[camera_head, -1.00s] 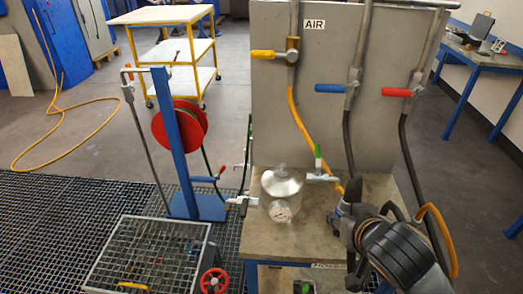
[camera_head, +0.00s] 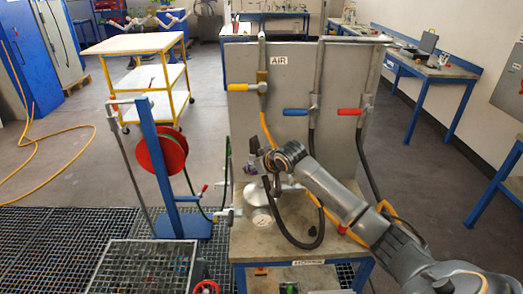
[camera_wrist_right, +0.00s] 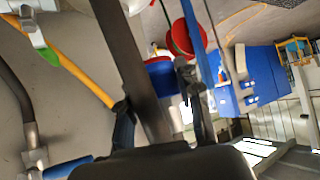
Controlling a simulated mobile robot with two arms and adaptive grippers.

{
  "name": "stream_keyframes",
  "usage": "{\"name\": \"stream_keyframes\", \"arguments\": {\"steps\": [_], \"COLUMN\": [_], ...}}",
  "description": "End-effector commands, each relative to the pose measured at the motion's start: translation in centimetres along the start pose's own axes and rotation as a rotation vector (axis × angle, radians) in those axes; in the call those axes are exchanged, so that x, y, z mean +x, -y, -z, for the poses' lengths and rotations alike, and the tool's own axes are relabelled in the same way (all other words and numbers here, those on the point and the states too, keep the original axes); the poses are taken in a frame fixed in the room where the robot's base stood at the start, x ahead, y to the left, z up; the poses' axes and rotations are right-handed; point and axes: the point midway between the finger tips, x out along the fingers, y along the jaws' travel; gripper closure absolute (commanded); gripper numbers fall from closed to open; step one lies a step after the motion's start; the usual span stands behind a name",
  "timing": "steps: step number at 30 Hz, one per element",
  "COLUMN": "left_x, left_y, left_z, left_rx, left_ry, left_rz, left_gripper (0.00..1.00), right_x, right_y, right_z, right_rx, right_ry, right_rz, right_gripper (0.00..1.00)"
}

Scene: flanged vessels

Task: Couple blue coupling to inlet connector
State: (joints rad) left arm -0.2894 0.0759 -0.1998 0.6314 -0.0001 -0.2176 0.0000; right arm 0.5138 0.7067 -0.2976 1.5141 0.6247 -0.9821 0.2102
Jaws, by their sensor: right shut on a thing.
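The vessel (camera_head: 258,197) is a silvery dome with a round gauge (camera_head: 262,218), standing on the stand's tabletop. A small fitting (camera_head: 225,214) sticks out on its left; another on its right is partly hidden by the hose. I cannot tell which is the inlet connector. A black hose (camera_head: 300,243) from the blue-handled valve (camera_head: 297,112) loops down and up to my right gripper (camera_head: 254,160), above the vessel. The gripper is shut on the hose end; no blue coupling shows clearly. My left gripper is out of view.
A grey panel (camera_head: 285,75) stands behind the vessel, with yellow-handled (camera_head: 239,87) and red-handled (camera_head: 349,112) valves and their hoses. A red hose reel (camera_head: 150,155) on a blue post is at left. A grating platform (camera_head: 135,265) is at lower left.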

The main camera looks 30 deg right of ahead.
Motion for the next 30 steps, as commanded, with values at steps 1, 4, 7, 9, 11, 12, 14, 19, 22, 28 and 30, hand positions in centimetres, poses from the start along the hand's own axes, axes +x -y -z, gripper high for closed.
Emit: {"name": "stream_keyframes", "arguments": {"steps": [1,4,7,9,11,12,14,19,22,28,30], "left_x": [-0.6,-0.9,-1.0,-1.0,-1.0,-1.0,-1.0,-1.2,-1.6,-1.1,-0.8], "left_y": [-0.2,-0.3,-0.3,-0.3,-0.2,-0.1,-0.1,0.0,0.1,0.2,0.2], "left_z": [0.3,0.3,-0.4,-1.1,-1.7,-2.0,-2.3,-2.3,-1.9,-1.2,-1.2], "left_rx": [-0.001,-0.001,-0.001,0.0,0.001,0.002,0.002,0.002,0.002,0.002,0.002], "left_ry": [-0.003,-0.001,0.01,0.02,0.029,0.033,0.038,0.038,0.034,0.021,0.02], "left_rz": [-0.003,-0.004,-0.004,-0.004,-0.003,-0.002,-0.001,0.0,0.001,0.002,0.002], "left_gripper": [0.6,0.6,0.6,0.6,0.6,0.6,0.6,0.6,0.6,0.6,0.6], "right_x": [-0.1,0.2,0.3,0.4,0.4,0.4,0.4,0.4,0.2,1.1,1.6], "right_y": [-1.4,-3.2,-4.0,-4.1,-4.1,-4.1,-4.1,-4.1,-4.1,-4.0,-4.0], "right_z": [1.0,1.7,1.9,1.9,1.9,1.9,1.9,1.9,2.0,0.8,0.3], "right_rx": [0.01,0.02,0.024,0.025,0.025,0.024,0.024,0.025,0.028,0.031,0.031], "right_ry": [-0.001,0.0,0.001,0.001,0.001,0.001,0.001,0.001,-0.001,-0.001,-0.001], "right_rz": [-0.011,-0.024,-0.029,-0.03,-0.03,-0.03,-0.03,-0.03,-0.032,-0.035,-0.035], "right_gripper": [1.0,1.0,1.0,1.0,1.0,1.0,1.0,1.0,1.0,1.0,1.0]}}
